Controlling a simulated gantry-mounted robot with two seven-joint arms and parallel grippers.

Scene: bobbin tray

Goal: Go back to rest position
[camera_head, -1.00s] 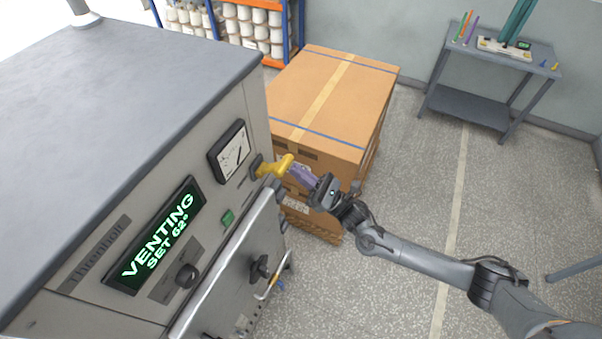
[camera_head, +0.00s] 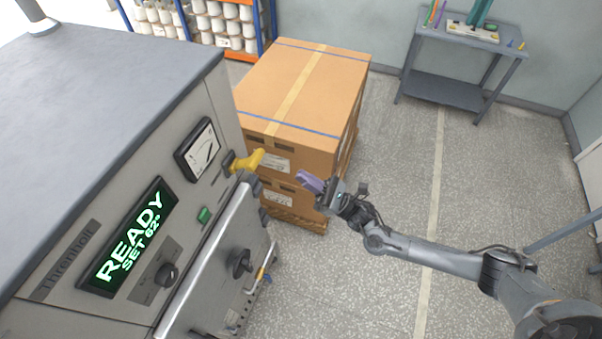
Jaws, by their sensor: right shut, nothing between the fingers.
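My right gripper (camera_head: 308,181) is shut and empty, with its purple fingers pointing left. It hangs in free space to the right of the oven-like machine (camera_head: 60,258), apart from the yellow lever (camera_head: 247,160) on the machine's front. Behind it stand the cardboard boxes (camera_head: 334,84). The machine's display (camera_head: 128,238) reads READY, SET 62°. My left gripper is not in view.
The machine's steel door (camera_head: 208,277) with a dark knob (camera_head: 241,263) faces the aisle. A grey side table (camera_head: 463,60) stands at the back right, and a shelf of bobbins (camera_head: 207,22) at the back. The floor on the right is open.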

